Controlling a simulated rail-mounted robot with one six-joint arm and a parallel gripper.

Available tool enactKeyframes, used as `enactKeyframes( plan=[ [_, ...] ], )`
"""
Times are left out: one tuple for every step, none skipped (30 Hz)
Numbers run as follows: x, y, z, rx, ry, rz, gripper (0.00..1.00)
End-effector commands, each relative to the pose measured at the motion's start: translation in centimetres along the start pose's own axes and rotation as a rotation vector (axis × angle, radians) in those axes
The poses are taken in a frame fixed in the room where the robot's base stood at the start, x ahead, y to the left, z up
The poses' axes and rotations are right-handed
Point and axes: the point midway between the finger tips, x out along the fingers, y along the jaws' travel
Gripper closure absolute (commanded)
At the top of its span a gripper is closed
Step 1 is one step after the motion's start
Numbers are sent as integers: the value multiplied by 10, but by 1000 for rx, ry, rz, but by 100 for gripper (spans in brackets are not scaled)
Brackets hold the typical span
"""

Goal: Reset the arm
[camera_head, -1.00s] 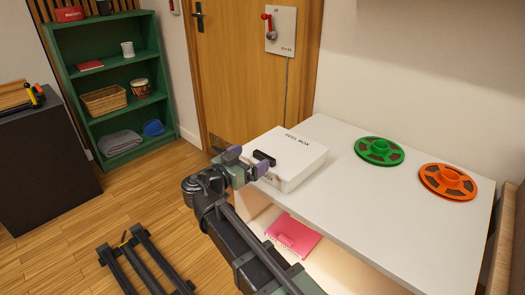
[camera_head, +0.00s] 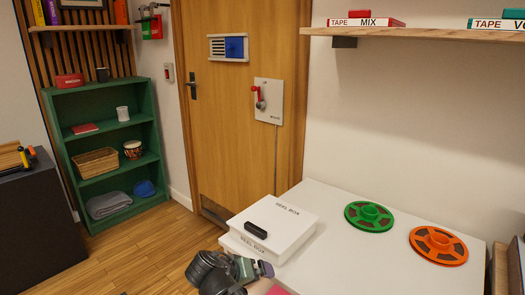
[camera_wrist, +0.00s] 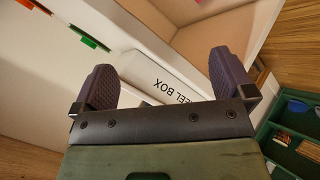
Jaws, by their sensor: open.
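My gripper (camera_head: 250,269) shows at the bottom of the head view, in front of the white reel box (camera_head: 272,225). In the wrist view my gripper (camera_wrist: 165,82) has its two purple fingers spread wide apart, with nothing held between them. The reel box (camera_wrist: 158,72) shows behind the fingers, with its lettering in view. In the head view the box stands on the white table with a black handle on top. Most of my arm is below the edge of the head view.
A green reel (camera_head: 370,217) and an orange reel (camera_head: 438,246) lie on the white table (camera_head: 330,262). A wooden door (camera_head: 225,110) bears a panel with a red lever (camera_head: 260,98). A green shelf (camera_head: 120,160) stands left. Wall shelves (camera_head: 420,33) hang above. The floor by the door is clear.

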Motion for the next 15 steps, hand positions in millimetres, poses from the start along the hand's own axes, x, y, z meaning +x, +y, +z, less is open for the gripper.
enactKeyframes(
  plan=[
    [-17, 51, 6, -72, -120, -103, 0],
    [-18, 67, 14, -116, -184, -182, 0],
    [-22, 90, 22, -155, -254, -287, 0],
    [-26, 108, 27, -171, -295, -365, 0],
    [-32, 126, 31, -175, -330, -441, 0],
    [-41, 152, 35, -159, -367, -532, 0],
    [-47, 171, 36, -133, -389, -589, 0],
    [-52, 189, 37, -94, -409, -631, 0],
    [-56, 212, 38, -32, -433, -666, 0],
    [-57, 228, 38, 10, -447, -678, 0],
    [-56, 243, 39, 42, -458, -677, 0],
    [-53, 259, 39, 75, -470, -666, 0],
    [-51, 268, 39, 95, -477, -660, 0],
    [-48, 275, 39, 111, -482, -656, 0],
    [-45, 280, 40, 124, -486, -652, 0]
  ],
)
